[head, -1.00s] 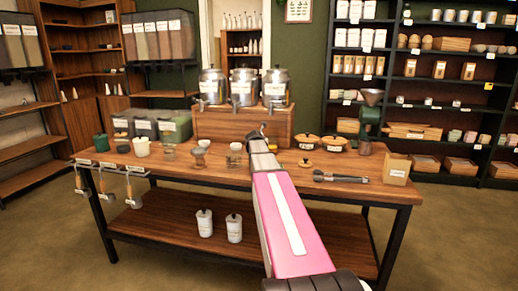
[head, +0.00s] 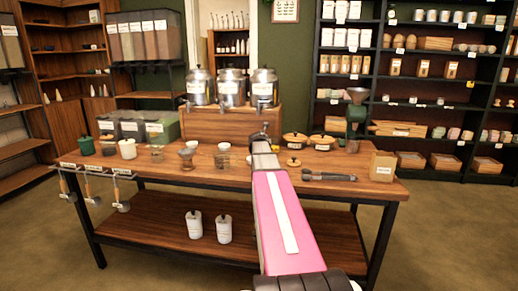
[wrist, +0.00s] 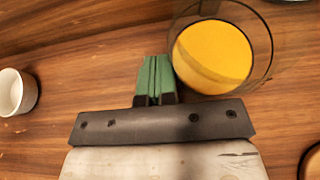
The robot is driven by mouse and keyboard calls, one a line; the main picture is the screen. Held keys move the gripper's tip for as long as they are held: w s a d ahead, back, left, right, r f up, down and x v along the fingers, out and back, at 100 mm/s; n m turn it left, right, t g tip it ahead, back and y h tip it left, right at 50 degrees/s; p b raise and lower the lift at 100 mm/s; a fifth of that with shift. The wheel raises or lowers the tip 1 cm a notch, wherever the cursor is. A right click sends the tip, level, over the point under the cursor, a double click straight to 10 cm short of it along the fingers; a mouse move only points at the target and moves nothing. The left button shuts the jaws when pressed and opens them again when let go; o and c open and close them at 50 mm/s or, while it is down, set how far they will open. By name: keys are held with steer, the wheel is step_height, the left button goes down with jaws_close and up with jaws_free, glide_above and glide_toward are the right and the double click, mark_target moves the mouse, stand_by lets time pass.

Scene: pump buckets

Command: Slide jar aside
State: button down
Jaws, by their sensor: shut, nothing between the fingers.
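A clear glass jar (wrist: 258,28) with yellow contents stands on the wooden table, at the upper right of the wrist view. In the head view I cannot make it out clearly, as my arm covers that part of the table. My gripper (wrist: 155,78) is shut and empty, with its green fingertips together just left of the jar's wall. I cannot tell whether they touch it. In the head view my gripper (head: 261,136) is at the far end of my pink arm, over the table in front of the wooden box.
A white cup (wrist: 20,92) stands at the left of the wrist view. The wooden box (head: 232,125) bears three metal canisters (head: 231,88). Bare table (head: 165,176) shows at the front left.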

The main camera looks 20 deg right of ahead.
mark_target(246, 156)
steer(key=shift+s+d, duration=0.65)
steer(key=shift+d, duration=0.35)
steer(key=shift+s+d, duration=0.65)
steer(key=shift+d, duration=0.3)
steer(key=w+a, duration=0.2)
steer(key=a, duration=0.1)
steer(key=w+a, duration=0.2)
steer(key=a, duration=0.2)
steer(key=w+a, duration=0.3)
steer(key=shift+a, duration=0.2)
steer(key=s+a, duration=0.2)
steer(key=s, duration=0.1)
steer(key=shift+s+a, duration=0.25)
steer(key=shift+a, duration=0.1)
steer(key=v, duration=0.5)
steer(key=shift+s+a+r, duration=0.15)
steer(key=shift+s+a, duration=0.05)
steer(key=shift+s, duration=0.05)
steer(key=s+a+r, duration=0.2)
steer(key=s+r, duration=0.1)
steer(key=r, duration=0.7)
steer(key=shift+a, duration=0.1)
